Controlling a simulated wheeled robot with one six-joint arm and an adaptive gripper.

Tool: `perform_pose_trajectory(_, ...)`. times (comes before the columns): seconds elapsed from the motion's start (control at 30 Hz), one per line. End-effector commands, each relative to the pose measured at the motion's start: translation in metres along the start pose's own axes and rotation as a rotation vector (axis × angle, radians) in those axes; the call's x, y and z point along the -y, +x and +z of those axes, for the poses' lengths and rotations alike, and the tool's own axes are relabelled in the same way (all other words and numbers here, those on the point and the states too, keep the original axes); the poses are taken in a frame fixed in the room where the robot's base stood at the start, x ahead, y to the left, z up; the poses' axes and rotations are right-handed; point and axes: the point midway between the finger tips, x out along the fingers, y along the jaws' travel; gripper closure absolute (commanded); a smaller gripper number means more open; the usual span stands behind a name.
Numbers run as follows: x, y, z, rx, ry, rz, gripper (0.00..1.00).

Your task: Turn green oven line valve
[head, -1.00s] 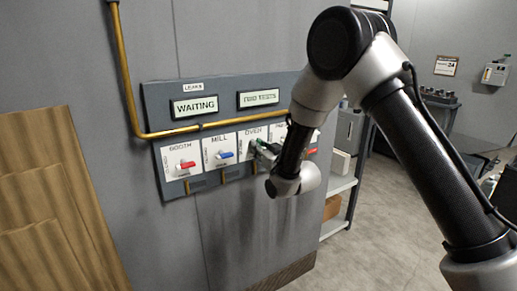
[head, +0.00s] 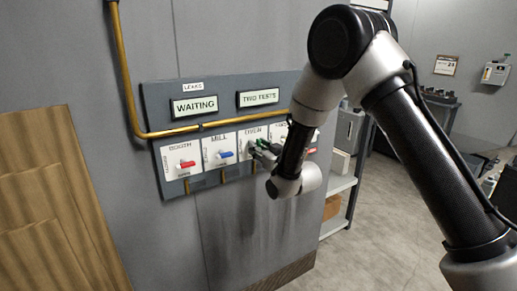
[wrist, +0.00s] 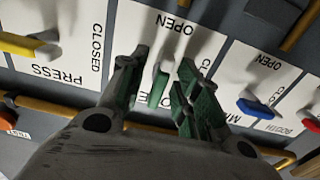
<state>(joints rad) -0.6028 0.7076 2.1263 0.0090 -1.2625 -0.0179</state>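The green oven valve handle (wrist: 158,88) shows in the wrist view between my fingers, on a white plate with "OPEN" above it and "CLOSED" to its right. It stands roughly upright in that picture, unlike the sideways blue handle. My gripper (wrist: 163,82) has its two green-padded fingers on either side of the handle, with visible gaps, so it looks open. In the head view my gripper (head: 264,150) is at the oven plate (head: 252,134) and hides most of the handle. Part of the plate's name is hidden in the wrist view.
The blue mill handle (wrist: 256,109) and yellow press handle (wrist: 28,45) flank the oven valve closely. A red booth handle (head: 185,164) is farther left. A brass pipe (head: 170,133) runs above the plates. Signs read "WAITING" (head: 194,107) and "TWO TESTS" (head: 258,97).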

Motion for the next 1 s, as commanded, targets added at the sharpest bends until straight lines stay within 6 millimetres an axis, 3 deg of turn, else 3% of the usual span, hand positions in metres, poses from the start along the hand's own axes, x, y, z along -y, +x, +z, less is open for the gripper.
perform_pose_trajectory(0.5, 0.000, -0.100, 0.001, 0.004, 0.000, 0.000, 0.68)
perform_pose_trajectory(0.7, 0.000, -0.115, 0.001, 0.002, 0.000, 0.000, 0.68)
perform_pose_trajectory(1.0, 0.000, -0.116, 0.001, 0.004, 0.000, 0.000, 0.68)
